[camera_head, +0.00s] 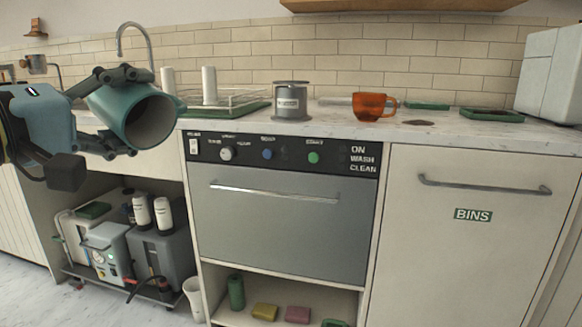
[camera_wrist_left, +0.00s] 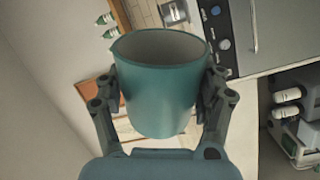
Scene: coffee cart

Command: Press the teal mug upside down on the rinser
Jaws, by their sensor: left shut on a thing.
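The teal mug (camera_head: 118,106) is held in my left gripper (camera_head: 128,110), at the left of the head view in front of the counter. The mug is tilted on its side, its open mouth facing down-right and towards the camera. In the left wrist view the mug (camera_wrist_left: 158,95) sits between both fingers, which touch its sides, and its mouth is at the top of the picture. No rinser can be made out for certain; a dark inset with a green frame (camera_head: 490,115) lies on the counter at the right. My right gripper is not in view.
A pale box (camera_head: 550,75) fills the right end. The dishwasher (camera_head: 280,215) is below.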

